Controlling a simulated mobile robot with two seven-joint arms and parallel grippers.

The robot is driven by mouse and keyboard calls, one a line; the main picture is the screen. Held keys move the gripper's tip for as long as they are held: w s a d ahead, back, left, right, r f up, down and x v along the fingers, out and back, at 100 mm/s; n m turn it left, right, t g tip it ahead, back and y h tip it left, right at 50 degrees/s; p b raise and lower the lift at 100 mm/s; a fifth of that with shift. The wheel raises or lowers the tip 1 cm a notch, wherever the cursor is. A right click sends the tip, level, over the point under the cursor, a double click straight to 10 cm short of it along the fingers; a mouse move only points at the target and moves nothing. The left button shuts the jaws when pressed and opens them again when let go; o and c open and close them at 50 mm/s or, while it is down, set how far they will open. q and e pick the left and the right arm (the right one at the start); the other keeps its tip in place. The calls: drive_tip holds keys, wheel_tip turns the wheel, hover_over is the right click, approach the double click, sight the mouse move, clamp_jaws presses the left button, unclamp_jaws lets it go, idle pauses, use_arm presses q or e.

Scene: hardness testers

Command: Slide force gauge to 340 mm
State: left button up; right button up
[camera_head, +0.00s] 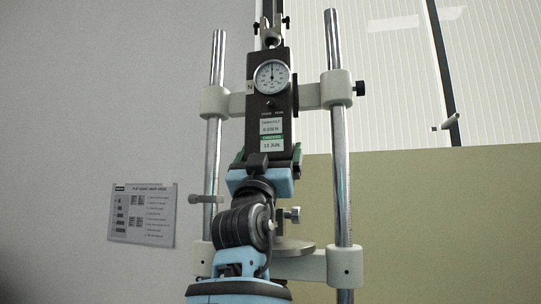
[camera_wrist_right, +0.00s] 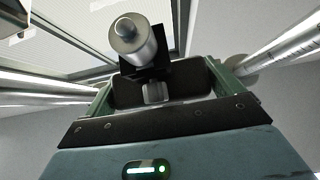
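The force gauge (camera_head: 266,118) is a dark upright box with a round white dial and labels, on a crossbar (camera_head: 312,95) between two steel columns. My right gripper (camera_head: 268,158) comes from below, its green fingers on both sides of the gauge's lower end. They appear to touch its sides. In the right wrist view, the gripper (camera_wrist_right: 162,88) has its fingers left and right of the dark underside, with a silver cylinder (camera_wrist_right: 135,38) hanging there. The right column (camera_head: 341,180) bears a faint scale; its numbers are too small to read. My left gripper is not in view.
A lower crossbar (camera_head: 315,267) carries a round metal plate (camera_head: 293,246), partly behind my right arm. A black knob (camera_head: 360,88) sticks out at the right clamp. A printed sheet (camera_head: 142,214) is on the grey wall at left. Space beside the columns looks clear.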

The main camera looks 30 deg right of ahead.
drive_tip(key=c, duration=0.9)
drive_tip(key=o, duration=1.1)
drive_tip(key=shift+d, duration=0.1)
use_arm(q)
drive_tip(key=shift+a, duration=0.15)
use_arm(e)
drive_tip(key=shift+d+f, duration=0.1)
